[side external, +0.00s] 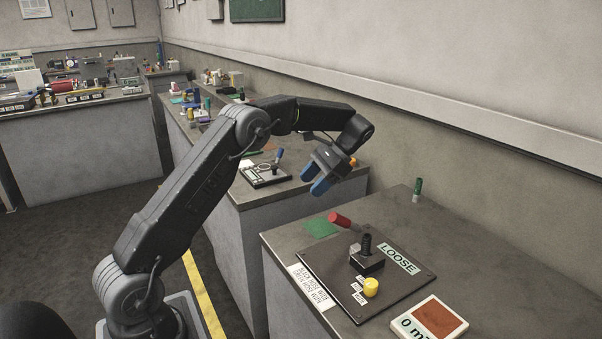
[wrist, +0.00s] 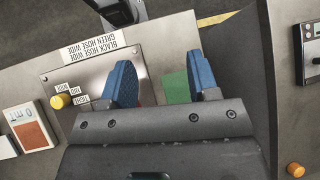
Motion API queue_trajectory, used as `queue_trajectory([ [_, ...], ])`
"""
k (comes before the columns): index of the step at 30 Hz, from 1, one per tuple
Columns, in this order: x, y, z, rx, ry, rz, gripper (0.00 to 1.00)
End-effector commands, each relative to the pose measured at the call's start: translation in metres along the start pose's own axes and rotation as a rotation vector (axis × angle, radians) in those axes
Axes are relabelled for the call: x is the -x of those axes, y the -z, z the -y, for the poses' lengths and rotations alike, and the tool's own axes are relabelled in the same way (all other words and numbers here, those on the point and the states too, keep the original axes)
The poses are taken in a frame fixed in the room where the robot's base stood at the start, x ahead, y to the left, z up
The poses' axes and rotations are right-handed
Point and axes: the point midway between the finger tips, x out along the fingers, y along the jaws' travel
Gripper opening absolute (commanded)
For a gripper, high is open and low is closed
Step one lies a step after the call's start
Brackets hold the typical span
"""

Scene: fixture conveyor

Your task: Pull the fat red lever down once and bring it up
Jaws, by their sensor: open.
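The fat red lever (side external: 341,219) is a thick red handle slanting up to the left at the far edge of a dark metal plate (side external: 325,263) on the near bench. My gripper (side external: 314,178) is above and behind the lever in the side view, apart from it. Its blue fingers are spread and empty. In the wrist view my gripper (wrist: 162,80) spans the plate's edge (wrist: 150,72). The lever is mostly hidden there behind the left finger.
A black stick on a box (side external: 367,263), a yellow knob (side external: 371,287) and a LOOSE label (side external: 398,258) are on the plate. A green pad (side external: 320,229) lies beside it. A green-handled tool (side external: 418,188) stands at the back. An orange-brown panel (side external: 438,319) lies in front.

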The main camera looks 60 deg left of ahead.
Motion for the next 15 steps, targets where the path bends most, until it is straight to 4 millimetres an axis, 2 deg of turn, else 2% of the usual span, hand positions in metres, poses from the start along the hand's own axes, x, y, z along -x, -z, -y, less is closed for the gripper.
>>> queue_trajectory([
  [1,-0.001,-0.008,0.007,0.003,-0.001,-0.001,0.55],
  [6,-0.004,-0.025,0.021,0.002,0.0,-0.001,0.55],
  [15,-0.005,-0.031,0.026,0.0,0.001,0.0,0.55],
])
